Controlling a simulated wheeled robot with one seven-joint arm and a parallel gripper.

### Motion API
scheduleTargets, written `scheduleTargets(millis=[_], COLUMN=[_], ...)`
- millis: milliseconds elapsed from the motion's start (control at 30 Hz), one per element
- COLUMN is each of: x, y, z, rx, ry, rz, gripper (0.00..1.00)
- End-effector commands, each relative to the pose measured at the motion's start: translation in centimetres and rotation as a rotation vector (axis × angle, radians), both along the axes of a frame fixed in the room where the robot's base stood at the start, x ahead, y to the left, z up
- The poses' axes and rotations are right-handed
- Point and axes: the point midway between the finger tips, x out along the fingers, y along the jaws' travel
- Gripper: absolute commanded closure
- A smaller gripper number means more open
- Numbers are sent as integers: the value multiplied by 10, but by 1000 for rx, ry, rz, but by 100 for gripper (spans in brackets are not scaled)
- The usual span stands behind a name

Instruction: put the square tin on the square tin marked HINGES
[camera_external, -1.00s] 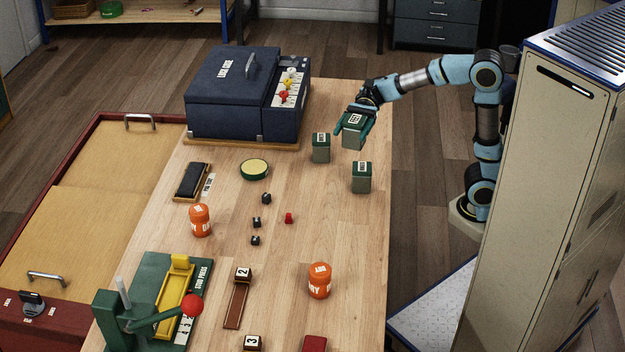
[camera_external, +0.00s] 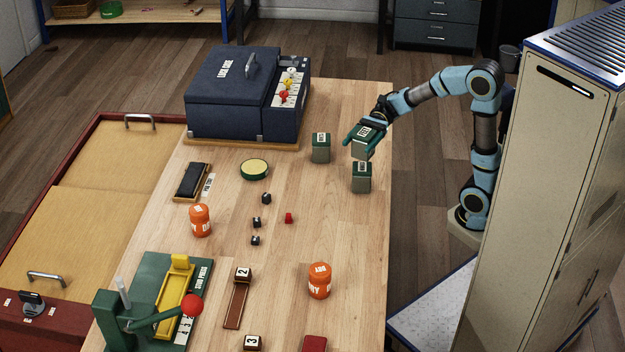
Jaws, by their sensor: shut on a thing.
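My gripper (camera_external: 366,133) is shut on a green square tin (camera_external: 363,149) with a pale label on its top. It holds the tin tilted, just above and behind another green square tin (camera_external: 361,179) standing on the table. A third green square tin (camera_external: 321,149) stands to the left, with a white label on its top. The labels are too small to read, so I cannot tell which tin is marked HINGES. The held tin overlaps the top of the near tin in the picture, and I cannot tell whether they touch.
A dark blue box (camera_external: 228,95) stands at the back left of the wooden table (camera_external: 345,230). A round green tin (camera_external: 254,169), small dark pieces and two orange jars (camera_external: 319,281) lie nearer the front. A tall beige cabinet (camera_external: 530,180) stands at the right.

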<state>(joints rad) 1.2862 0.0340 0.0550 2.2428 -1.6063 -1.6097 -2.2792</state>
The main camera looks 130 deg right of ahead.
Motion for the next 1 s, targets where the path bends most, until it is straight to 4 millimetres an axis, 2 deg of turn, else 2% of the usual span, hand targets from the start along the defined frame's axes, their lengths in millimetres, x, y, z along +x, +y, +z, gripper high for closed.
scheduleTargets(millis=[300,767,800,1000], x=[0,0,0,0], y=[0,0,0,0], z=[-37,-43,-42,-41], rx=[2,-1,0,0], ry=[0,0,0,0], rz=[-1,0,0,0], gripper=[99,99,23,0])
